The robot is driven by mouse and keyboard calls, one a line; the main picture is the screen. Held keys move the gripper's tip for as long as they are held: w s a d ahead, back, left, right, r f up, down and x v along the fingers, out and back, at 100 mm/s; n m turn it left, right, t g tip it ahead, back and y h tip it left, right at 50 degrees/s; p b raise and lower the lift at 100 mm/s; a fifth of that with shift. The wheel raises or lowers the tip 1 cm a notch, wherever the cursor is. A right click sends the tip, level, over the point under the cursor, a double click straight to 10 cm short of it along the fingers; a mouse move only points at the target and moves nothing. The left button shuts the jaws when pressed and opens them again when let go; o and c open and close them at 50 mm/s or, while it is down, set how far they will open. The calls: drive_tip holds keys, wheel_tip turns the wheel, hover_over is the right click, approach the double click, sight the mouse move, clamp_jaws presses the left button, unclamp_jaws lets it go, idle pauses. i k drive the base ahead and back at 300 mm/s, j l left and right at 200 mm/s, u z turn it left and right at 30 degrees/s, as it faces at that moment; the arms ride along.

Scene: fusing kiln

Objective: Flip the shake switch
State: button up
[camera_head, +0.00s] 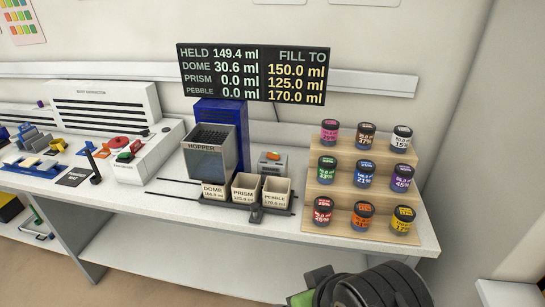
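No switch carries a readable shake label. A small grey box with an orange-red top (272,157) stands just right of the hopper and may be the switch; its setting is too small to read. The grey hopper (203,161) has a dark grated top and stands before a blue housing (222,108). A small dark block (256,215) sits at the front of the bins. Part of my arm, black and ribbed with a green and grey piece beside it, shows at the bottom, below the bench's front edge. I cannot make out fingertips or anything held.
Bins labelled dome (213,191), prism (244,194) and pebble (276,198) stand before the hopper on a dark rail. A wooden rack (318,222) of jars is at right. A display (253,73) reads held 149.4 ml, dome 30.6. A white machine (104,103) is at left.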

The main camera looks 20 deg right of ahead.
sight(275, 156)
drive_tip(key=i+j, duration=0.2)
drive_tip(key=i, duration=0.45)
drive_tip(key=i+j+u, duration=0.1)
drive_tip(key=i, duration=0.6)
drive_tip(key=j, duration=0.1)
